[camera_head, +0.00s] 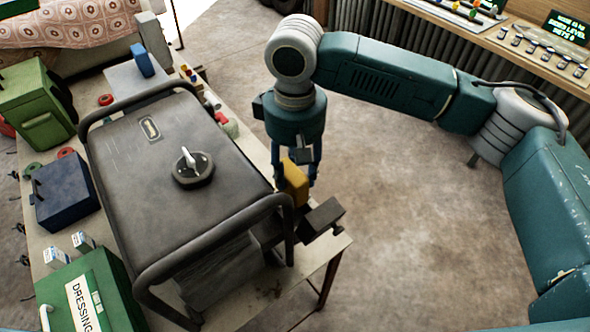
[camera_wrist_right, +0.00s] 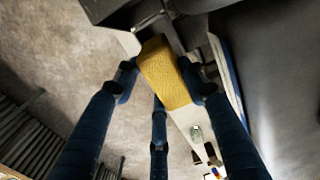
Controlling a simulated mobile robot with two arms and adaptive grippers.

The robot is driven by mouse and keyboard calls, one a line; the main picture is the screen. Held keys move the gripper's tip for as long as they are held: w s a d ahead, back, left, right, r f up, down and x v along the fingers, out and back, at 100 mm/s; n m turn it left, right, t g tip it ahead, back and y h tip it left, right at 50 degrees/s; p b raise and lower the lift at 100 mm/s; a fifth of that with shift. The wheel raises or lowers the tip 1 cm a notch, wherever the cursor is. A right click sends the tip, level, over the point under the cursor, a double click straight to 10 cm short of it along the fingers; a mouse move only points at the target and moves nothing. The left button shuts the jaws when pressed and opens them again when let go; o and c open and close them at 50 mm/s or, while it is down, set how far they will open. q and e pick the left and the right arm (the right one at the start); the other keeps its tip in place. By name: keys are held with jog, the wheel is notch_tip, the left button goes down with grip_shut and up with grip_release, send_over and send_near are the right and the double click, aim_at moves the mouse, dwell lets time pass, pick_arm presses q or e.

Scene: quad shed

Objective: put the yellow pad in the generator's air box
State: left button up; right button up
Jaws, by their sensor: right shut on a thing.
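The generator (camera_head: 130,165) is a dark, boxy machine with a round knob on top and a tube frame, standing on the workbench. A small dark box-like part (camera_head: 322,216) juts from its right end and seems to be the air box; its inside is hidden in the head view. My right gripper (camera_head: 296,178) points down beside the generator's right end, shut on the yellow pad (camera_head: 294,184). In the wrist view the pad (camera_wrist_right: 163,72) sits between the fingers, its far end close to dark parts (camera_wrist_right: 150,14); I cannot tell whether they touch. My left gripper is not in view.
The frame tube (camera_head: 288,225) rises close to the pad. The bench edge (camera_head: 338,243) is just beyond the box-like part, with open floor (camera_head: 420,230) to the right. A green case (camera_head: 85,298), a blue box (camera_head: 63,190) and small items crowd the bench's left.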

jog(key=shift+w+f+b, duration=0.1)
jog(key=shift+f+b, duration=0.55)
jog(key=shift+f, duration=0.2)
jog(key=shift+f+b, duration=0.7)
jog(key=shift+b, duration=0.3)
jog(key=shift+f, duration=2.05)
jog(key=o, duration=0.9)
